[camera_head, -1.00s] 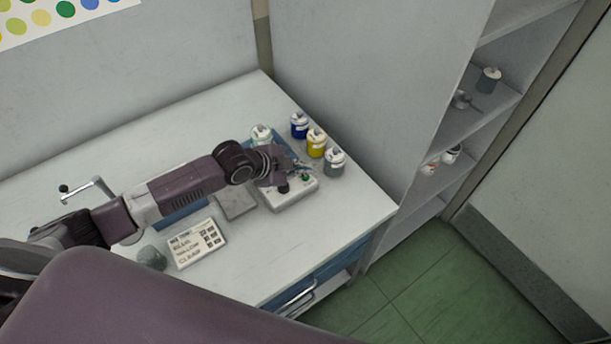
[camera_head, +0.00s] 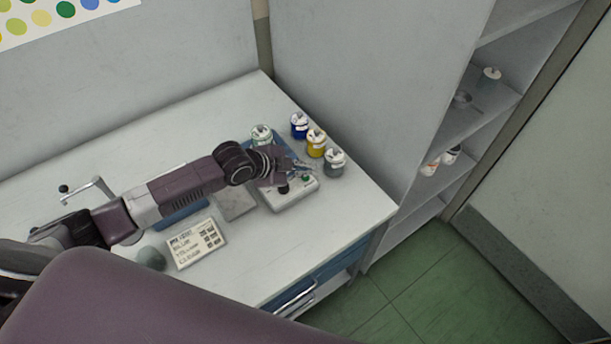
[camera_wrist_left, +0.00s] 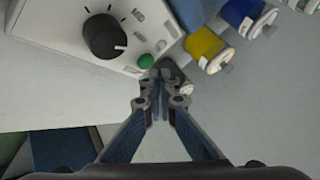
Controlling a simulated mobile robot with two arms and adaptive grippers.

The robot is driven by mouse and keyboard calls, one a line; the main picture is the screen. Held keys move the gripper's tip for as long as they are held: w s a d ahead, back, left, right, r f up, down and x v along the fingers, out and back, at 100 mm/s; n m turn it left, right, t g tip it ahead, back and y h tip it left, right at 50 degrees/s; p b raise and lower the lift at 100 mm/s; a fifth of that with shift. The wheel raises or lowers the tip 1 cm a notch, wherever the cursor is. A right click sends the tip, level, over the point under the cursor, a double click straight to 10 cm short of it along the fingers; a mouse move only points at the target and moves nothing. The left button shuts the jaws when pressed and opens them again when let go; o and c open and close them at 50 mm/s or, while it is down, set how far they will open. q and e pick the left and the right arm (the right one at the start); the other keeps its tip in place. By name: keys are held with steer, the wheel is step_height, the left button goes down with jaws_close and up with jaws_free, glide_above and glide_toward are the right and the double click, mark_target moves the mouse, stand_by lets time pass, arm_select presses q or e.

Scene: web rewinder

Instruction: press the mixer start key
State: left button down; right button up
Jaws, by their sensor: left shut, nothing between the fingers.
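The mixer is a white control box (camera_head: 293,197) on the bench, with a black knob (camera_wrist_left: 104,36) and a round green key (camera_wrist_left: 146,61) on its top face. The green key also shows in the head view (camera_head: 306,178). My left gripper (camera_wrist_left: 160,74) is shut and empty. In the wrist view its fingertips appear just right of the green key, by the box's edge; I cannot tell whether they touch it. In the head view the left gripper (camera_head: 301,167) is over the back right part of the box. My right gripper is not in view.
Paint cans stand behind and right of the box: blue (camera_head: 299,126), yellow (camera_head: 316,143), grey (camera_head: 335,163) and a pale one (camera_head: 262,136). A printed card (camera_head: 197,244) and a grey-green lump (camera_head: 151,258) lie at the front left. Shelves (camera_head: 450,125) stand at the right.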

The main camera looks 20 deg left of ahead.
arm_select(q)
steer(key=shift+f, duration=0.35)
steer(key=shift+f+b, duration=0.3)
steer(key=shift+f, duration=0.15)
stand_by(0.7)
steer(key=shift+r+p, duration=0.8)
steer(key=shift+r, duration=0.05)
